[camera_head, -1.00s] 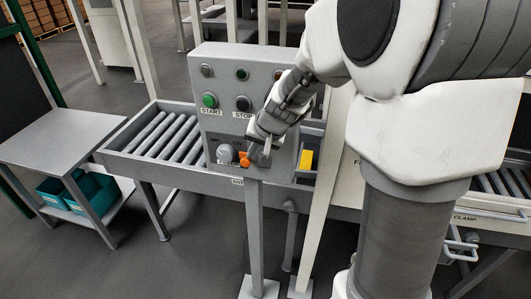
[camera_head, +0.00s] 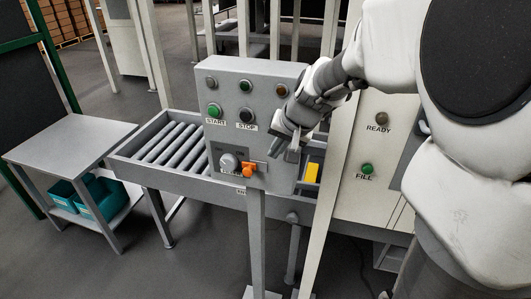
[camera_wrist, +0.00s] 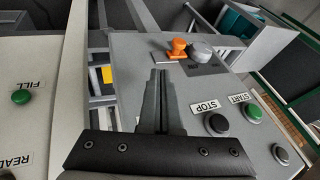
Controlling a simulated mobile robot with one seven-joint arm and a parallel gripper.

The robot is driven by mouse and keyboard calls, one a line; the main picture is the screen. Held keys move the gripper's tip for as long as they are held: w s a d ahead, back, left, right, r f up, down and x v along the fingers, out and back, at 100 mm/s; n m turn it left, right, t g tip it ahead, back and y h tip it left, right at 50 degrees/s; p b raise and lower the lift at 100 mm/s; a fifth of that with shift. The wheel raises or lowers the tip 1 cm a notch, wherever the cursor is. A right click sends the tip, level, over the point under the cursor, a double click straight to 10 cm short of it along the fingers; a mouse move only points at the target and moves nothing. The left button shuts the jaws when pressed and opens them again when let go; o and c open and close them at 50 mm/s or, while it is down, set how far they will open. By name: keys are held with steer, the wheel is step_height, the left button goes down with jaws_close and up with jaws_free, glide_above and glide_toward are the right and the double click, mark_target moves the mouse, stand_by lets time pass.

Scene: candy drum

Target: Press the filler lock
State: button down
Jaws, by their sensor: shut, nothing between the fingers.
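A grey control panel (camera_head: 225,133) stands over the roller conveyor. Low on its face is a round grey knob (camera_head: 229,161) with an orange lock-like piece (camera_head: 248,170) right beside it on a small plate. The label there is too small to read for certain. In the wrist view the orange piece (camera_wrist: 178,47) and the knob (camera_wrist: 202,51) show beyond the fingertips. My gripper (camera_head: 277,148) is shut and empty, above and right of the orange piece and apart from it. The fingers also show in the wrist view (camera_wrist: 159,75).
The panel also carries a green START button (camera_head: 214,110) and a black STOP button (camera_head: 246,115). Right of it, a yellow block (camera_head: 312,172) and a white cabinet with a green FILL button (camera_head: 367,169) stand close to my arm. A side table (camera_head: 70,138) is at left.

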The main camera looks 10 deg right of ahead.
steer(key=shift+v, duration=2.15)
steer(key=shift+s, duration=0.1)
steer(key=s+a+r+n+h, duration=0.1)
steer(key=s+n, duration=0.4)
steer(key=s, duration=1.5)
steer(key=shift+s+a+h, duration=0.2)
steer(key=shift+a+h, duration=0.3)
steer(key=shift+a, duration=0.05)
